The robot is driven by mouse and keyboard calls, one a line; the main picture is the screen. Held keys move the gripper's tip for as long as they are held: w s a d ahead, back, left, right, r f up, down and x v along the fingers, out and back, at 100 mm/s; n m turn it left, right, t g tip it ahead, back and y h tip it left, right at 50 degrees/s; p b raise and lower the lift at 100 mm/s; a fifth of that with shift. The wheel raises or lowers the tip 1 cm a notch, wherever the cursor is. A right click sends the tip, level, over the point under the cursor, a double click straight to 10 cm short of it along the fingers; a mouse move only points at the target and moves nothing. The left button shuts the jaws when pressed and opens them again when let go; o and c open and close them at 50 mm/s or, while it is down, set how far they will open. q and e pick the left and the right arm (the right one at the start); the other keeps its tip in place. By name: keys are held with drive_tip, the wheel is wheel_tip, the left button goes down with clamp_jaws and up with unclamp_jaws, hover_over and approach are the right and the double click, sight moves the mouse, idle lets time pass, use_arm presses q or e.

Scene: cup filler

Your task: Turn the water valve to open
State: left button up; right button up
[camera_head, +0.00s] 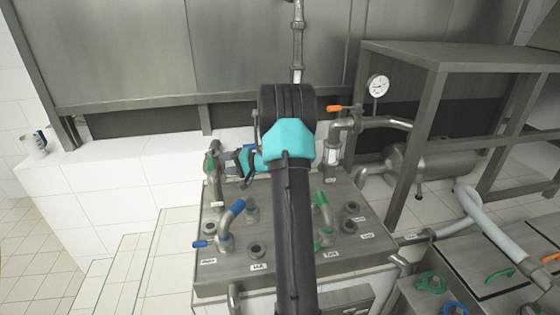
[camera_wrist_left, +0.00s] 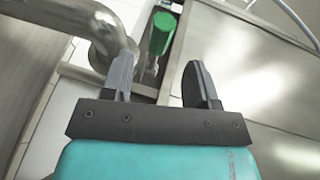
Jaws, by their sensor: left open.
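Several valves with blue and green handles stand on a metal panel (camera_head: 290,262). The labels are too small to read surely, so I cannot tell which valve is the water valve. A blue-handled valve (camera_head: 202,244) is at the panel's front left. A green valve handle (camera_head: 210,163) is at the back left, beside my left gripper (camera_head: 240,165). In the left wrist view this green handle (camera_wrist_left: 161,33) shows just beyond my open fingers (camera_wrist_left: 163,85), with no contact visible. My left arm covers the panel's middle. My right gripper is not in view.
A metal pipe (camera_wrist_left: 98,35) runs close by my left finger in the wrist view. Behind the panel are an orange-handled valve (camera_head: 338,107) and a gauge (camera_head: 377,86). A metal stand (camera_head: 440,60) is at the right. White steps (camera_head: 130,255) lie left.

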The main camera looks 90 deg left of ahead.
use_arm(q)
drive_tip(key=v, duration=1)
drive_tip(key=shift+w, duration=0.2)
